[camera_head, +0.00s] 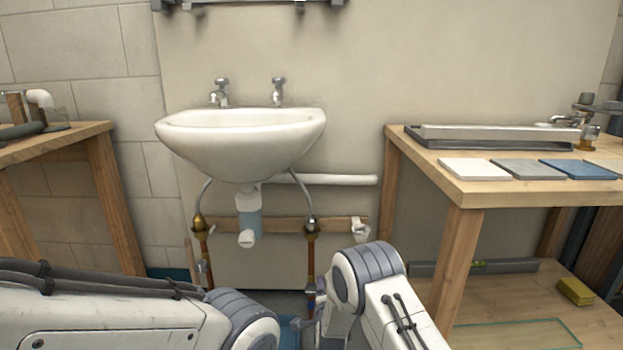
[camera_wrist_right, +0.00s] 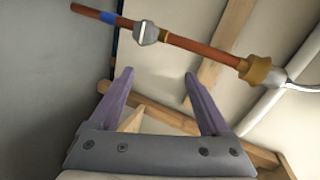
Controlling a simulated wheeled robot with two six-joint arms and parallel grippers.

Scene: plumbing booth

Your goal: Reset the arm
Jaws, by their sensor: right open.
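My right gripper (camera_wrist_right: 157,80) is open in the right wrist view, with two purple-grey fingers apart and nothing between them. Beyond its fingertips a copper pipe (camera_wrist_right: 205,50) with a grey-handled valve (camera_wrist_right: 146,33) and a brass fitting (camera_wrist_right: 256,71) runs across the picture. In the head view my right arm (camera_head: 375,280) comes up from the lower right and bends in front of the pipes. My left arm (camera_head: 110,315) lies across the lower left. Its gripper cannot be made out.
A white sink (camera_head: 240,140) hangs on the wall above the copper pipes (camera_head: 311,255) and a white trap (camera_head: 249,215). A wooden bench (camera_head: 470,195) on the right holds tiles (camera_head: 527,169) and a tray (camera_head: 480,137). Another bench (camera_head: 110,190) stands left.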

